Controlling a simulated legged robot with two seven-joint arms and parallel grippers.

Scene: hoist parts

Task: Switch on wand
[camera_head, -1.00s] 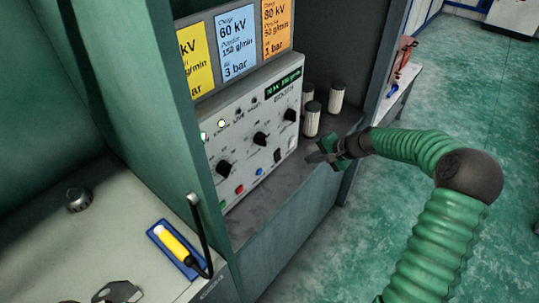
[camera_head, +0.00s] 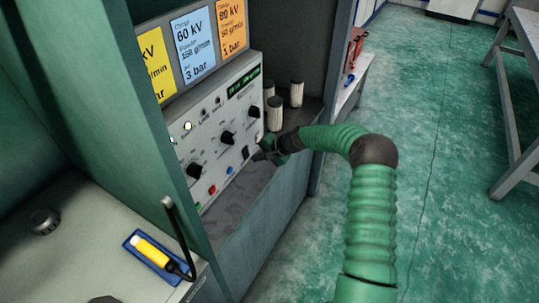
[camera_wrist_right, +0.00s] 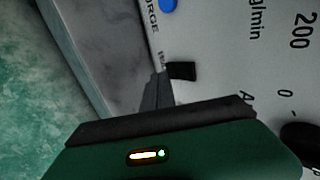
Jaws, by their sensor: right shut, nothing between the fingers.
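The white control panel (camera_head: 215,140) stands in the green cabinet, with dark knobs, coloured buttons and a lit green display. A small black switch (camera_head: 245,152) sits low on its right part. It also shows in the right wrist view (camera_wrist_right: 182,70). My right gripper (camera_head: 262,156) is shut and empty, close to this switch. In the right wrist view its fingertips (camera_wrist_right: 158,76) are beside the switch; I cannot tell whether they touch it. A yellow and black rod-like tool (camera_head: 152,250), perhaps the wand, lies in a blue tray (camera_head: 129,240). My left gripper is not identifiable.
Yellow, blue and orange cards (camera_head: 195,42) hang above the panel. Several pale cylinders (camera_head: 296,94) stand on the ledge right of it. The cabinet's green side post (camera_head: 160,130) and a black hooked rod (camera_head: 180,230) stand at the left. Open floor (camera_head: 430,120) lies right.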

